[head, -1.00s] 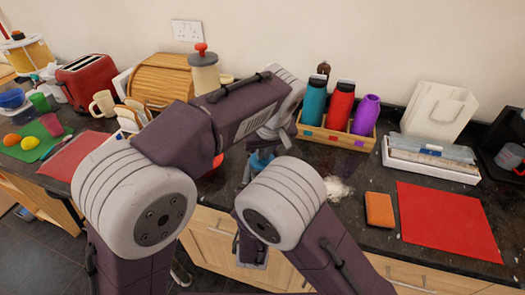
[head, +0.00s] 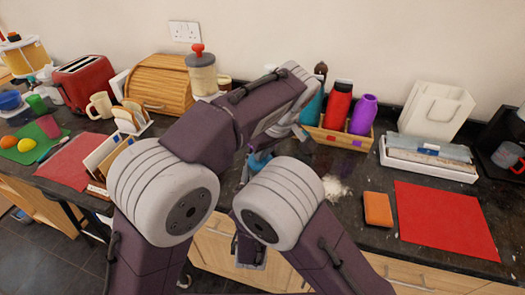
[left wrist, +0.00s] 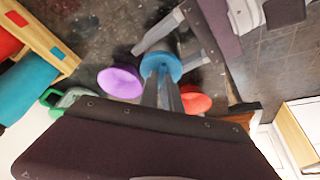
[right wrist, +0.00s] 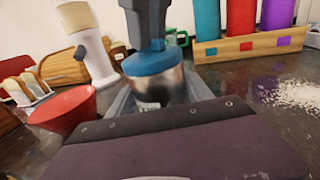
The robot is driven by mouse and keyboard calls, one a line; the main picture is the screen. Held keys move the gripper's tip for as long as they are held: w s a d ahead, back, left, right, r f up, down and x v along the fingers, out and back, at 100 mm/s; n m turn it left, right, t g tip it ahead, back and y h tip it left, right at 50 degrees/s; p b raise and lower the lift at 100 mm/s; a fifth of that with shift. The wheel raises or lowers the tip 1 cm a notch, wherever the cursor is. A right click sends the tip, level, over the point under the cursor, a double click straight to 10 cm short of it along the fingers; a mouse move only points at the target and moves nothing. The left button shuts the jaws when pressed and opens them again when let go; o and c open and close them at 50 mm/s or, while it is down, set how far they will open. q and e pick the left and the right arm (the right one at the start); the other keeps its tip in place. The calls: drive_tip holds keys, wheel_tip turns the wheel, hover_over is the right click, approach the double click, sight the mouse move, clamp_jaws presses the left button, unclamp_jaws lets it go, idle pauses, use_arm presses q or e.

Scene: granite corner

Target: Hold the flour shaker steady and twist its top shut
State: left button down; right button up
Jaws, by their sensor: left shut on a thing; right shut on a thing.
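The flour shaker (right wrist: 155,85) stands upright on the dark worktop in the right wrist view, with a metal body and a blue top (right wrist: 148,62). My right gripper (right wrist: 165,98) is shut around its body from the near side. My left gripper (right wrist: 150,42) comes from above and is shut on the blue top. The left wrist view looks down on the blue top (left wrist: 160,66), with the left fingers (left wrist: 163,80) against it. In the head view only a bit of blue (head: 259,160) shows between my arms. Whether the top is fully seated cannot be told.
A wooden crate (head: 340,138) with teal, red and purple bottles stands behind, to the right. Spilled flour (head: 335,188) lies right of the shaker. A red cone-shaped thing (right wrist: 65,110) stands close by on the left. An orange block (head: 378,209) and red mat (head: 446,220) lie farther right.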

use_arm(q)
drive_tip(key=c, duration=1.5)
unclamp_jaws()
drive_tip(key=shift+c, duration=0.2)
drive_tip(key=v, duration=0.7)
drive_tip(key=shift+r, duration=0.25)
drive_tip(key=shift+d, duration=0.1)
use_arm(e)
drive_tip(key=o, duration=1.6)
